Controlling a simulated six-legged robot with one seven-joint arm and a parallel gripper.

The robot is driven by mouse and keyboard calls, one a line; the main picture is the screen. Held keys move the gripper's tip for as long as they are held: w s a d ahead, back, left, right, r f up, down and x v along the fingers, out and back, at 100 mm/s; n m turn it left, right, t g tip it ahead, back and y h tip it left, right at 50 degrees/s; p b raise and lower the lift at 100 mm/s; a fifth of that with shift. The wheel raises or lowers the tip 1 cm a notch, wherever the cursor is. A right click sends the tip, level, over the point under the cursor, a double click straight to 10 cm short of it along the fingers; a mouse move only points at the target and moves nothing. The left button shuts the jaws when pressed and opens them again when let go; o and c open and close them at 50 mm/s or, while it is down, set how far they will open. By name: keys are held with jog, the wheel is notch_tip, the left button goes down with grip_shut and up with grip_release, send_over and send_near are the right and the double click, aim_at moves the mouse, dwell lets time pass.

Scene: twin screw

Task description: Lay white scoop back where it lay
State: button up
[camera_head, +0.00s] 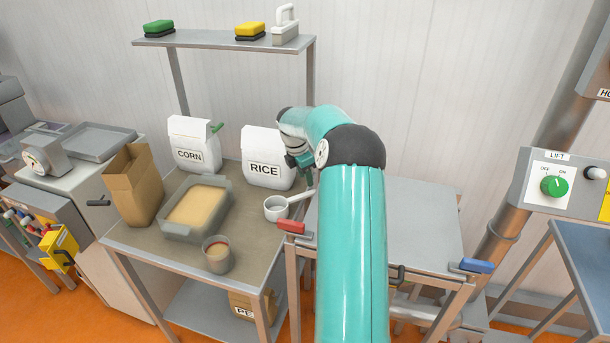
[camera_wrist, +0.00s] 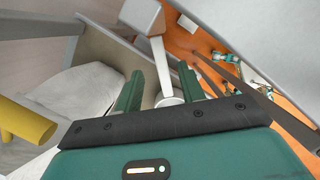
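The white scoop (camera_head: 275,209) is at the right side of the left table, its cup left and its handle pointing up and right. My gripper (camera_head: 309,182) is above the handle's right end, partly hidden behind my arm. In the wrist view, my gripper's two green fingers (camera_wrist: 159,90) stand apart. A pale narrow bar (camera_wrist: 157,60) shows between them with gaps on both sides; I cannot tell whether it is the scoop's handle. The head view does not settle whether the scoop rests on the tabletop.
The RICE bag (camera_head: 264,160) and the CORN bag (camera_head: 193,150) stand at the back. A filled tray (camera_head: 171,234), a brown paper bag (camera_head: 133,190) and a cup (camera_head: 217,261) stand farther left. A mostly bare metal table (camera_head: 425,220) with red and blue handles is on the right.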

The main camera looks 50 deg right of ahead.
jog(key=s+v, duration=0.1)
jog(key=v, duration=1.1)
jog(key=shift+w+r, duration=0.35)
jog(key=shift+w, duration=0.15)
jog(key=shift+s+a, duration=0.1)
